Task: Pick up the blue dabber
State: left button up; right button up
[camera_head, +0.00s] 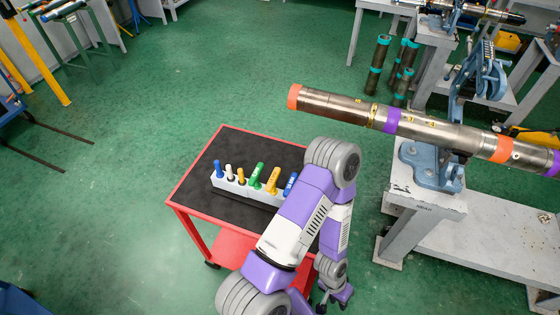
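A white rack (246,190) on the red cart holds several upright dabbers in a row. A blue dabber (218,169) stands at its left end, and another blue-topped one (290,183) stands at its right end, partly behind my arm. White, yellow, green and orange-yellow ones stand between them. My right gripper is not in view.
The red cart (186,185) has a dark top with free room around the rack. A long metal pipe (345,107) with coloured bands lies in a blue vise (428,165) on a grey bench (405,205) at right.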

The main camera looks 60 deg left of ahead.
aim_at(219, 174)
jog(key=z, duration=0.7)
jog(key=k, duration=1.5)
jog(key=u, duration=1.45)
jog(key=i, duration=0.35)
jog(key=z, duration=0.05)
